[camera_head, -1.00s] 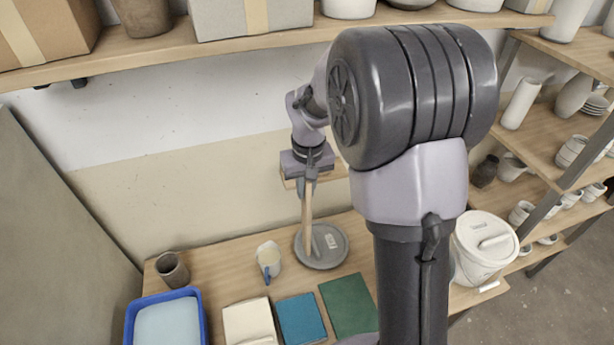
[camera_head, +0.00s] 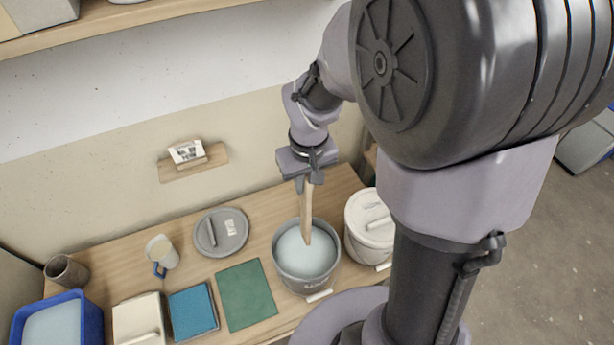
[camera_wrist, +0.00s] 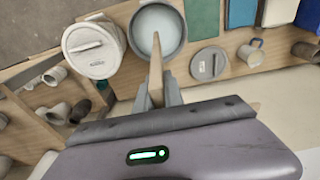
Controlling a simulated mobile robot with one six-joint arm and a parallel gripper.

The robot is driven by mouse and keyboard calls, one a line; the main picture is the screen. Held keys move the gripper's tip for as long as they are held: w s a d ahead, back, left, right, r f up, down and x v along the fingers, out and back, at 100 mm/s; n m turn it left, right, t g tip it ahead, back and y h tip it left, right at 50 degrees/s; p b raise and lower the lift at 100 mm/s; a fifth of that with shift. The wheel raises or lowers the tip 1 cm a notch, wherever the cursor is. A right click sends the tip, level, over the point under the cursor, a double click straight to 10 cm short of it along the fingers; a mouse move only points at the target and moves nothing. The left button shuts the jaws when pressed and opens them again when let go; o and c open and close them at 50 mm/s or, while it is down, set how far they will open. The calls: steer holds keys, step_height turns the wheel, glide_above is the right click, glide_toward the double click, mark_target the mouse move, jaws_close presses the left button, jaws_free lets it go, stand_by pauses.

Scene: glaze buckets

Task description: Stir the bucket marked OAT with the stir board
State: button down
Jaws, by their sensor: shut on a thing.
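My gripper (camera_head: 308,181) is shut on the stir board (camera_head: 307,215), a flat pale wooden stick pointing down. The board's lower end overlaps the pale blue-grey glaze in an open grey bucket (camera_head: 288,277). I cannot tell whether the tip touches the glaze or hangs above it. Small dark writing shows on the bucket's front, too small to read. The wrist view also shows the board (camera_wrist: 156,68) reaching from my gripper (camera_wrist: 158,95) toward the open bucket (camera_wrist: 180,38).
A white lidded bucket (camera_head: 371,232) stands close to the open one's right. A loose grey lid (camera_head: 230,243) lies on the table to the left. A mug (camera_head: 163,253), a green mat (camera_head: 245,295), a blue book (camera_head: 193,311) and a blue tub (camera_head: 95,318) fill the left side.

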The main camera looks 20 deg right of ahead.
mark_target(305, 224)
step_height(305, 224, down, 19)
steer(key=b, duration=1.6)
steer(key=shift+r, duration=0.1)
